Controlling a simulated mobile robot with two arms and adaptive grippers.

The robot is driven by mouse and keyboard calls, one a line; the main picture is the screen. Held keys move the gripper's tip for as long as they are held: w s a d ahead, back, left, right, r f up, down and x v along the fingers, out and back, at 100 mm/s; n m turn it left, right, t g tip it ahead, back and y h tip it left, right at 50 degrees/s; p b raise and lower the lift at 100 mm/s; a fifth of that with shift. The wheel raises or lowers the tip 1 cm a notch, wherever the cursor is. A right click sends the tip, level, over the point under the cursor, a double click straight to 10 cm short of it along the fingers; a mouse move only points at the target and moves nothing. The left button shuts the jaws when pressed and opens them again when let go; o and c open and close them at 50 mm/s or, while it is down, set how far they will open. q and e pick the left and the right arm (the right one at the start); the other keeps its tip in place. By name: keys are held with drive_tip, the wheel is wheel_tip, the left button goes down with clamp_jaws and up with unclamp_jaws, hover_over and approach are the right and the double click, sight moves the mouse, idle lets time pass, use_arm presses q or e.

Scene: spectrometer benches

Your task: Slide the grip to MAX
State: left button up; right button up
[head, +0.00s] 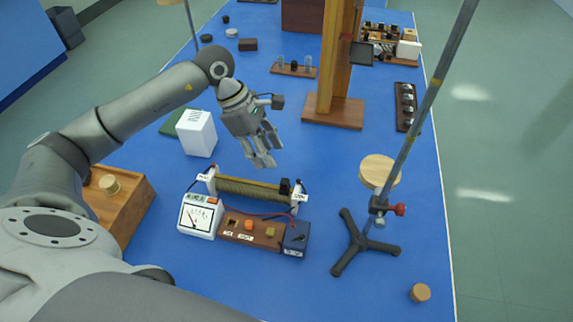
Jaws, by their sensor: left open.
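The rheostat (245,190) is a wire-wound coil lying between two end supports on the blue bench. Its black sliding grip (284,186) sits near the right end of the coil. A small white label (203,177) is at the left end and another (299,197) at the right end; their print is too small to read surely. My left gripper (266,155) is open and empty, pointing down above and behind the coil, apart from the grip. My right gripper is not in view.
In front of the rheostat stand a white meter (200,216), a wooden switch board (250,230) and a blue box (296,237), with a red wire. A tripod stand (363,244) with a tall rod is at right. A white block (196,133) stands behind left.

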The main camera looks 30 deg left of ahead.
sight(283, 181)
use_arm(q)
drive_tip(key=f, duration=0.1)
drive_tip(key=d+f+p, duration=0.1)
drive_tip(key=d+f, duration=0.1)
drive_tip(key=shift+s+f, duration=0.25)
drive_tip(key=shift+s, duration=0.05)
drive_tip(key=x, duration=0.1)
drive_tip(key=p+x, duration=0.1)
drive_tip(key=x, duration=0.3)
drive_tip(key=shift+w+f+p, duration=0.2)
drive_tip(key=shift+w+p, duration=0.1)
drive_tip(key=shift+p, duration=0.05)
drive_tip(key=shift+d+f, duration=0.15)
drive_tip(key=shift+f, duration=0.2)
drive_tip(key=shift+c, duration=0.3)
clamp_jaws()
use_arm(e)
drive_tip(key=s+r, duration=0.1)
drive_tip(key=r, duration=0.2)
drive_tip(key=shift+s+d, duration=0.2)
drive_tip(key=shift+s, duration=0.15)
